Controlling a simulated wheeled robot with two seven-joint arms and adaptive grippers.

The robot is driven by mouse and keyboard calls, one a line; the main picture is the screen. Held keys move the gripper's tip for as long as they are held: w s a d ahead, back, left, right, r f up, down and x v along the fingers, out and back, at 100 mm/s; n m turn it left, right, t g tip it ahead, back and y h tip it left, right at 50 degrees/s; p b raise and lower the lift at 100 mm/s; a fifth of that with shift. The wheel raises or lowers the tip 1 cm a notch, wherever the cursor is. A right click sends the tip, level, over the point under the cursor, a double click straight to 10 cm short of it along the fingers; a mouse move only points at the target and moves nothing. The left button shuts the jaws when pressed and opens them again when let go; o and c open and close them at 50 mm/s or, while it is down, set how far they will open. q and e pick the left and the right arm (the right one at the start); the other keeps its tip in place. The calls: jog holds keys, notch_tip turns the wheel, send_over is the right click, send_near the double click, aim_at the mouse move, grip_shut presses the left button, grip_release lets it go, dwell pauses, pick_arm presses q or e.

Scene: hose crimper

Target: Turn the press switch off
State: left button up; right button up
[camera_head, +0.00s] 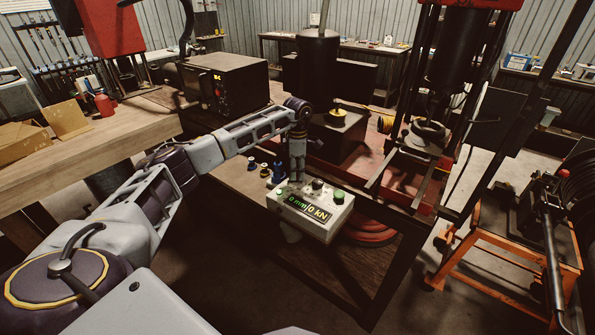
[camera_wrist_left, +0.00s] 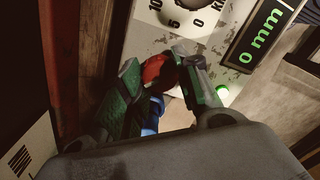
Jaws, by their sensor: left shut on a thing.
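The press control box (camera_head: 343,216), pale and worn, sits at the table's edge in the head view, with a green-lit display (camera_head: 307,206) reading 0 mm and 0 kN. It also has a black knob and a green button. My left gripper (camera_head: 296,180) reaches down to the box's top left. In the left wrist view the fingers (camera_wrist_left: 172,62) are shut on a red switch part (camera_wrist_left: 155,69) beside the dial (camera_wrist_left: 184,10) on the box panel (camera_wrist_left: 148,38). The fingers hide much of the switch, so I cannot tell its setting. My right gripper is not in view.
Small blue and black fittings (camera_head: 265,171) stand left of the box. The red press frame (camera_head: 390,180) rises behind it. A dark machine (camera_head: 225,85) stands beyond my left arm.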

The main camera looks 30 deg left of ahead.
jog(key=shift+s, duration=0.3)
pick_arm(q)
jog(key=shift+n, duration=0.6)
jog(key=n+p, duration=0.1)
jog(key=n, duration=0.2)
jog(key=shift+r, duration=0.1)
jog(key=n+p, duration=0.1)
jog(key=n, duration=0.3)
jog(key=n+p, duration=0.2)
jog(key=n, duration=0.4)
jog(key=shift+s+t, duration=0.1)
jog(key=shift+t, duration=0.3)
jog(key=n, duration=0.2)
jog(key=shift+n, duration=0.4)
jog(key=shift+n+p, duration=0.3)
jog(key=shift+p, duration=0.05)
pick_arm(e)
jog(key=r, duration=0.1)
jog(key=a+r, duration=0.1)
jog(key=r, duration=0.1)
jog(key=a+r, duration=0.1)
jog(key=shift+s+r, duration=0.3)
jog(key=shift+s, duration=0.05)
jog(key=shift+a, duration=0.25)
